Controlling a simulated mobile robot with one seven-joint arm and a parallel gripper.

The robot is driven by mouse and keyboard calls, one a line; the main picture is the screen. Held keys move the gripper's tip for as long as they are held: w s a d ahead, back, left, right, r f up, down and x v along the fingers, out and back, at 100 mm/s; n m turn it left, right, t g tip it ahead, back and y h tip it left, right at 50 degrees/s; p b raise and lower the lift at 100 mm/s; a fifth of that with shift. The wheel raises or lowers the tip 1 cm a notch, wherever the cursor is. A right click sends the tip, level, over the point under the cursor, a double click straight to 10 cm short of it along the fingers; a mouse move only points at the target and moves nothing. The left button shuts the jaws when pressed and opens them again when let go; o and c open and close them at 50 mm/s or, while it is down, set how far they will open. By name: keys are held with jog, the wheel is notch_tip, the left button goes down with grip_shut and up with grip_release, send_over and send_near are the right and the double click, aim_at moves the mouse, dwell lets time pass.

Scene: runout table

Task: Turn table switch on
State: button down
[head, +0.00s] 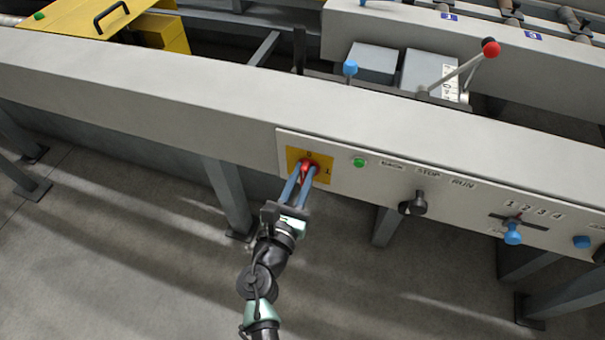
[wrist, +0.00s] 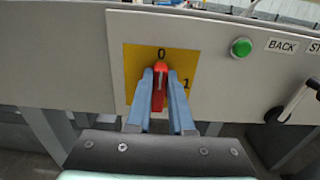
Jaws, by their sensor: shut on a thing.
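The table switch is a red handle (wrist: 160,72) on a yellow plate (wrist: 133,65) marked 0 at the top and 1 at the right. In the wrist view the handle stands upright, with its top end at the 0. My gripper (wrist: 161,75) has its two blue fingers on either side of the red handle, shut on it. In the head view my gripper (head: 307,170) reaches up to the yellow plate (head: 293,156), and its fingertips cover part of the red handle (head: 308,163).
Right of the switch on the same panel are a green button (head: 359,162), a black BACK-STOP-RUN knob (head: 414,204) and a blue-knobbed lever (head: 512,234) with a numbered scale. A red-knobbed lever (head: 490,48) stands behind the beam. The floor in front is clear.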

dwell(0.4)
jog(key=shift+s+d+f+m+b, duration=0.1)
jog(key=shift+d+f+m+b, duration=0.25)
jog(key=shift+m+b, duration=2.15)
jog(key=shift+s+d+f+m+b, duration=0.1)
jog(key=shift+d+f+m+b, duration=0.15)
jog(key=shift+m+b, duration=2.25)
jog(key=shift+s+d+f+m+b, duration=0.1)
jog(key=shift+d+f+m+b, duration=0.55)
jog(key=shift+m, duration=3.35)
jog(key=shift+a+r+b, duration=0.3)
jog(key=shift+a+b, duration=0.05)
jog(key=shift+a, duration=0.05)
jog(key=c, duration=0.8)
grip_release()
